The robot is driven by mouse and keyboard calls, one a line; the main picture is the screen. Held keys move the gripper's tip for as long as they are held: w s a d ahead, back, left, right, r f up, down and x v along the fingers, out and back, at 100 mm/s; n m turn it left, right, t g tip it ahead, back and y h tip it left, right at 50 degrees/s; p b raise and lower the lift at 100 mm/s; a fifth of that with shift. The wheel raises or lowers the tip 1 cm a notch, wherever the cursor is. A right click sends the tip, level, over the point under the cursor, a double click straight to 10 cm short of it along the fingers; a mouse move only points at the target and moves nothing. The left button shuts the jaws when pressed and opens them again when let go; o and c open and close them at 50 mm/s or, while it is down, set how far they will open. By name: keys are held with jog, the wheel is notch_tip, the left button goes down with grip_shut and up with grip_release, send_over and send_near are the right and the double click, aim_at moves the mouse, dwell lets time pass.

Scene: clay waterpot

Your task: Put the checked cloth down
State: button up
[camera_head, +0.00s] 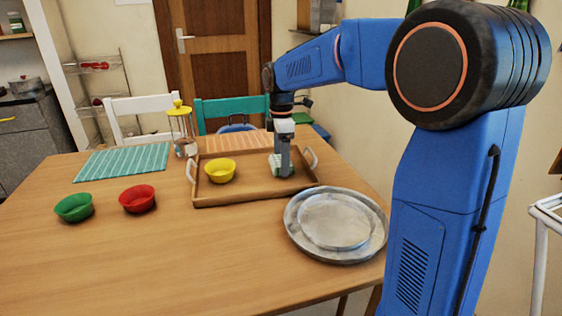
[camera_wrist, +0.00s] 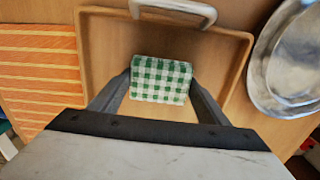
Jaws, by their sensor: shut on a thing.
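The green and white checked cloth (camera_wrist: 161,80) is a folded block between my two fingers in the wrist view. It also shows low at the fingertips in the head view (camera_head: 277,166). My gripper (camera_wrist: 161,88) is shut on it, one finger at each side. The cloth is over the right part of the wooden tray (camera_head: 245,196). I cannot tell whether it touches the tray floor. In the head view my fingers partly hide the cloth.
A yellow bowl (camera_head: 220,170) stands in the tray, left of my gripper. A metal plate (camera_head: 335,222) lies right of the tray. A red bowl (camera_head: 138,198), a green bowl (camera_head: 74,207), a teal striped mat (camera_head: 124,161) and a glass jar (camera_head: 184,140) are leftward. The front table is clear.

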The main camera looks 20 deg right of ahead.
jog(key=shift+f, duration=0.35)
jog(key=o, duration=1.2)
jog(key=shift+o, duration=0.2)
notch_tip(320, 180, up, 12)
